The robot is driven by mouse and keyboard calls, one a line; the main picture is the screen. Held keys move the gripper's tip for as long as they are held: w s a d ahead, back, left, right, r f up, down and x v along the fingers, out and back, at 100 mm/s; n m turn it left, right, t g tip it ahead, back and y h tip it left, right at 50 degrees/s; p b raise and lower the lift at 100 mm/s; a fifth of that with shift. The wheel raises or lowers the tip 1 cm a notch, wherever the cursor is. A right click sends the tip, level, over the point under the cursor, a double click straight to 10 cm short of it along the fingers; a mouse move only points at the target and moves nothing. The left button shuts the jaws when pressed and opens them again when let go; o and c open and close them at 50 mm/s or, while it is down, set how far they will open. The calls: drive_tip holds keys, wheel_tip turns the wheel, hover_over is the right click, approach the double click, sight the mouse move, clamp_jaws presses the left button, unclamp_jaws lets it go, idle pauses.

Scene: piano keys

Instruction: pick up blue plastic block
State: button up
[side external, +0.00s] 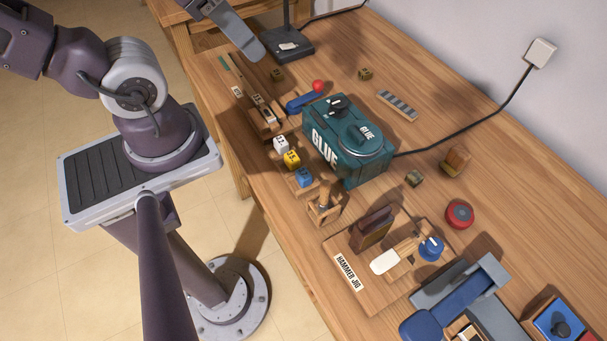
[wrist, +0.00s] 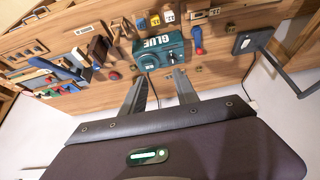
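A small blue block (side external: 304,177) with marks on its face stands in a row with a yellow block (side external: 291,158) and a white block (side external: 280,143), near the table's front edge. In the wrist view the blue block (wrist: 141,26) is small, at the left end of that row, beyond the green glue box. My gripper (wrist: 160,72) is open and empty, its two fingers apart, well away from the blue block. In the side external view only a grey part of my gripper shows at the top edge; the rest is cut off.
The green glue box (side external: 349,140) stands just behind the block row. A blue lever with a red knob (side external: 318,86) is beyond the row. A wooden hammer jig (side external: 347,273) lies nearer the camera. A dark stand (side external: 288,47) is at the back. Table right of the glue box is partly clear.

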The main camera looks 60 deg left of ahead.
drive_tip(key=shift+o, duration=1.4)
